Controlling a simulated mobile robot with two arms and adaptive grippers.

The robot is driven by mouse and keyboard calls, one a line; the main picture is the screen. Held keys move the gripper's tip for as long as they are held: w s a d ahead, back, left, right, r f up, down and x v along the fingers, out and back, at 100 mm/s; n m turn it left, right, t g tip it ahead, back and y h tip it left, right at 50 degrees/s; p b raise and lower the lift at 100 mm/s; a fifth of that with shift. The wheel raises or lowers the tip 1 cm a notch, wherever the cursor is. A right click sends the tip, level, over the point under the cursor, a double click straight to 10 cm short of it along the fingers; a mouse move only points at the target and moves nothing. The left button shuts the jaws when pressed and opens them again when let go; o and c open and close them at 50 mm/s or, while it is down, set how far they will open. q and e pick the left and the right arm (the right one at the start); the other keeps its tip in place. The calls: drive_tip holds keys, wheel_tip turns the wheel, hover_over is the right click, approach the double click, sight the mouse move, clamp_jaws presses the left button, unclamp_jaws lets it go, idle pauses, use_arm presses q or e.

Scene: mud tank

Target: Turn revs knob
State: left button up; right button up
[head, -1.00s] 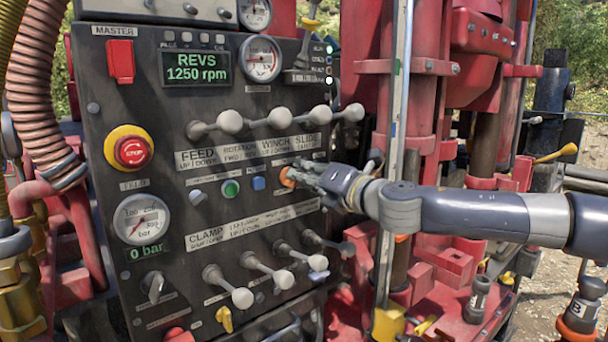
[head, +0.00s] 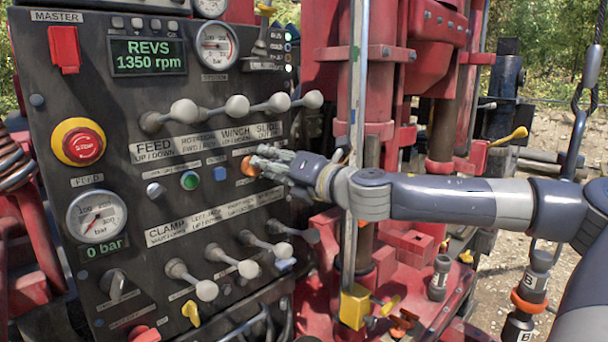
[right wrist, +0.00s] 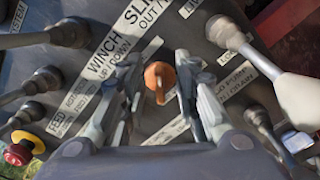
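The revs display (head: 148,55) on the dark control panel reads REVS 1350 rpm. An orange knob (head: 249,167) sits on the panel right of the blue button; I take it for the revs knob, though its label is not readable. My right gripper (head: 262,160) is at this knob, reaching in from the right. In the right wrist view the orange knob (right wrist: 158,80) lies between the two spread fingers (right wrist: 160,95), with a gap visible on each side. The fingers partly hide the knob in the head view. My left gripper is not in view.
Grey-knobbed levers (head: 237,107) stick out above the gripper, and a lower row (head: 207,290) sits below it. A red stop button (head: 78,143) is at the left. A metal rail (head: 356,130) and red rig parts stand close behind my right arm.

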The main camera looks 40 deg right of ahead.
drive_tip(key=s, duration=1)
drive_tip(key=shift+s+d, duration=0.15)
drive_tip(key=shift+d, duration=0.15)
drive_tip(key=shift+f, duration=0.1)
idle(0.8)
